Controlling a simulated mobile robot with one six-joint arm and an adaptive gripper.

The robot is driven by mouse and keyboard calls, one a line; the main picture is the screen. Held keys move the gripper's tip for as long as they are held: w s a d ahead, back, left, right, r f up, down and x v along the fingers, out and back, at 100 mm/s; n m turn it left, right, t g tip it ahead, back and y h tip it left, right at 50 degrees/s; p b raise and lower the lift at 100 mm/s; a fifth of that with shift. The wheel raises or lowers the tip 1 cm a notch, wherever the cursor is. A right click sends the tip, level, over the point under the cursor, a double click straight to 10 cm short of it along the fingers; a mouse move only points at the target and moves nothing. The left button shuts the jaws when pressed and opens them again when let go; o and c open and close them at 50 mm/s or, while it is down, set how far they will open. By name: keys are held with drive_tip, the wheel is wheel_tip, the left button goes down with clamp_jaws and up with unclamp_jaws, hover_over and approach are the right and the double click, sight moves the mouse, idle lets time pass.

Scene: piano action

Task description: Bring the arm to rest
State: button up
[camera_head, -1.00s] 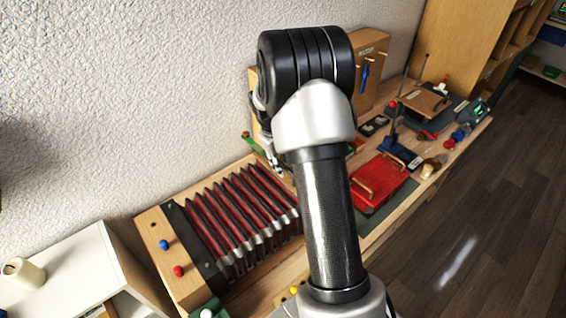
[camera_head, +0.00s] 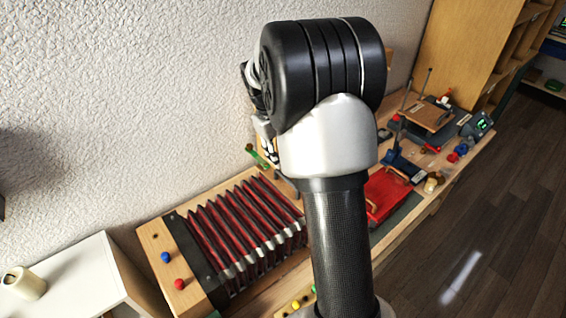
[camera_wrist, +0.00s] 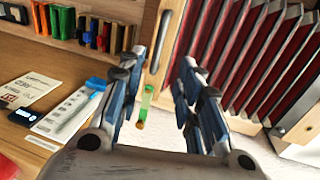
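My arm (camera_head: 338,240) rises through the middle of the head view, its black joint housing in front of the wall. My gripper is mostly hidden behind the arm there. In the wrist view my gripper (camera_wrist: 165,75) is open, its two blue-and-grey fingers wide apart with nothing held between them. A green rod with an orange end (camera_wrist: 147,98) shows in the gap, beyond the fingers; I cannot tell its distance. The red pleated bellows (camera_head: 240,228) lies on the bench, left of my arm in the head view and at the upper right in the wrist view.
A red case (camera_head: 384,196) and a wooden-topped device (camera_head: 428,115) stand on the bench right of my arm. A white cabinet (camera_head: 75,275) with a cream mug (camera_head: 25,283) is at the left. A wooden shelf (camera_head: 475,50) stands at the back right. Floor (camera_head: 500,220) is clear at right.

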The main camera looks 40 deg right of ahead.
drive_tip(key=shift+a+r, duration=0.1)
drive_tip(key=shift+r, duration=0.4)
drive_tip(key=s+a+r+t+b, duration=0.2)
drive_tip(key=s+a+r+b, duration=0.3)
drive_tip(key=s+a, duration=0.55)
drive_tip(key=s+a+f+t+y+b, duration=0.2)
drive_tip(key=s+a+f+b, duration=0.1)
drive_tip(key=s+a, duration=0.9)
drive_tip(key=s, duration=0.3)
drive_tip(key=shift+a+f+t, duration=0.15)
drive_tip(key=shift+a+t, duration=0.15)
drive_tip(key=shift+a, duration=0.05)
